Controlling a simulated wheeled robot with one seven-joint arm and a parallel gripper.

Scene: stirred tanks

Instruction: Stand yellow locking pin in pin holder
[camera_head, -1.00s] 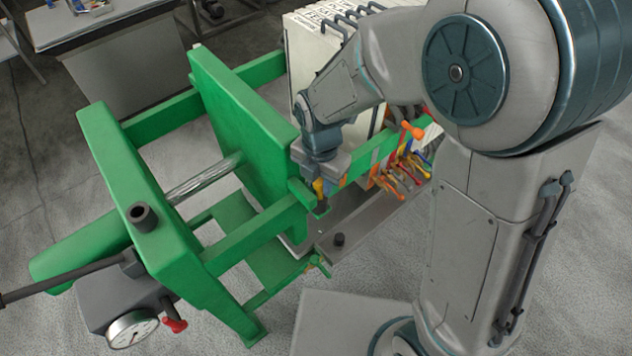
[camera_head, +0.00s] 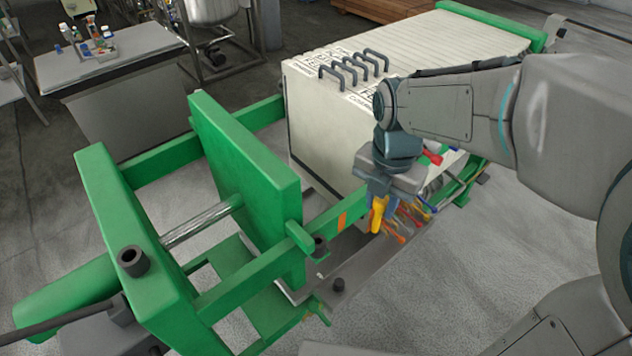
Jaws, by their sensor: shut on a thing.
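My gripper (camera_head: 378,203) is shut on the yellow locking pin (camera_head: 378,217), which hangs below the jaws in front of the white plate stack. The pin looks roughly upright; its lower end is hard to make out against the coloured taps behind it. No part is labelled as the pin holder. A small dark socket (camera_head: 320,246) sits at the green bracket on the rail, left of my gripper and empty as far as I see.
The green press frame (camera_head: 250,165) has a side rail (camera_head: 258,266) running below my gripper. Several coloured taps crowd close behind the pin. White filter plates (camera_head: 420,60) with dark handles stand behind.

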